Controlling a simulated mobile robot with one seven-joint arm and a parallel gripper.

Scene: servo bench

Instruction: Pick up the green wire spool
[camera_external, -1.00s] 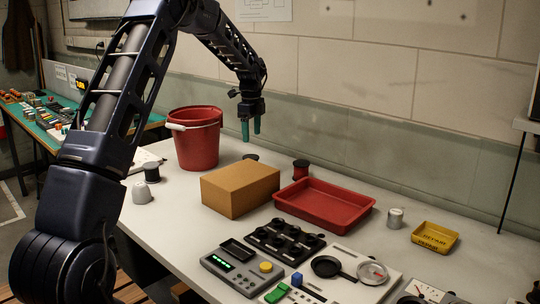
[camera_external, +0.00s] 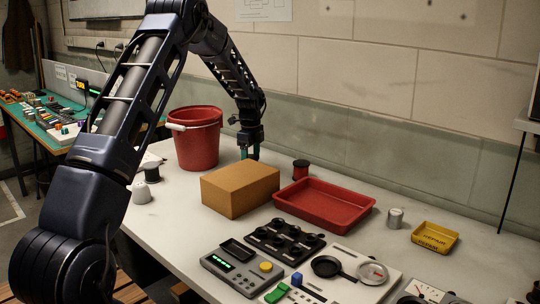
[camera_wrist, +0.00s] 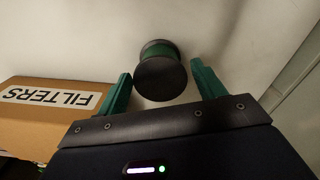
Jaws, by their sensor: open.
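The green wire spool (camera_wrist: 159,52) shows in the wrist view as a dark-ended spool with a green band, standing on the bench top. My gripper (camera_wrist: 160,90) is open, with its two green fingers on either side of the near part of the spool and a gap to each side. In the external view my gripper (camera_external: 250,153) is low behind the cardboard box, and its fingertips are partly hidden there. The spool is not clearly visible in that view.
The cardboard box (camera_external: 241,190) marked FILTERS stands close beside my gripper. A red bucket (camera_external: 197,142) is to the left, with a red spool (camera_external: 301,170) and a red tray (camera_external: 324,203) to the right. A wall runs behind the bench.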

